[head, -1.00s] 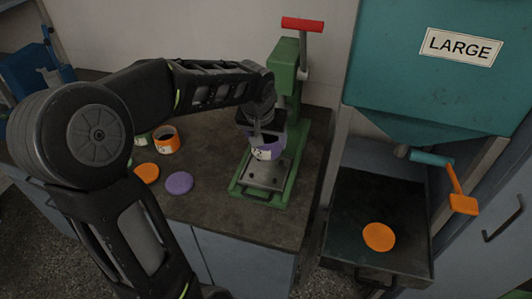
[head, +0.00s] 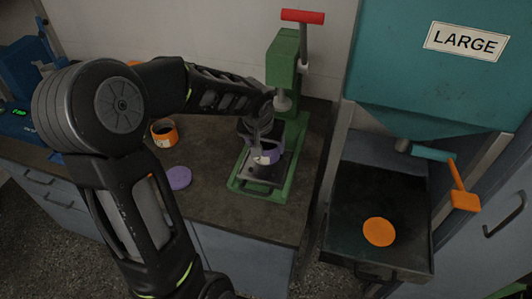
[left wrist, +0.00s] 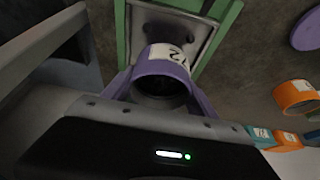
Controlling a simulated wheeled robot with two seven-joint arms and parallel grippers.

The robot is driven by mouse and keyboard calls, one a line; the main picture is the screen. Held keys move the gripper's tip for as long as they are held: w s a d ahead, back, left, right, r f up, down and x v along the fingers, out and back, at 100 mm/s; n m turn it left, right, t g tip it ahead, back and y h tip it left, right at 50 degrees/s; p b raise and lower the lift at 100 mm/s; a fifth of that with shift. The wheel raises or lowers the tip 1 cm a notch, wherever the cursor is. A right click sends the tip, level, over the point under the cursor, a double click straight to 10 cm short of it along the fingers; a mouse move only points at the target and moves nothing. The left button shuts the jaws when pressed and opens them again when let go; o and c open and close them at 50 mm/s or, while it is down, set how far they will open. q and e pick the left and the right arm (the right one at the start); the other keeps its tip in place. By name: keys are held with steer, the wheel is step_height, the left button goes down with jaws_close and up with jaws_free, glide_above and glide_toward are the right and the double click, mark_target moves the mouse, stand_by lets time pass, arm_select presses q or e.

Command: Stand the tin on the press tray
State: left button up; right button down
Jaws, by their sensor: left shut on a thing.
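A purple tin (head: 267,155) with a white label is in my left gripper (head: 262,148), over the green press's tray (head: 256,187). In the left wrist view the purple tin (left wrist: 166,72) sits between the fingers, its dark open mouth facing the camera. The grey tray plate (left wrist: 150,22) with its green frame lies just beyond it. I cannot tell whether the tin's base touches the plate. The green press (head: 285,65) has a red handle on top, and its ram is above and behind the tin. My right gripper is not in view.
An orange tin (head: 164,133) and a purple lid (head: 179,177) are on the bench left of the press. A teal hopper marked LARGE (head: 440,70) stands at right over a dark tray (head: 350,215) with an orange disc (head: 379,231). The bench front is clear.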

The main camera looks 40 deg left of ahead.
arm_select(q)
steer(key=shift+f, duration=1.8)
steer(key=shift+f, duration=0.15)
steer(key=o, duration=1.7)
steer(key=shift+c, duration=0.2)
steer(key=shift+r, duration=0.3)
steer(key=v, duration=1.1)
steer(key=shift+s+r, duration=0.3)
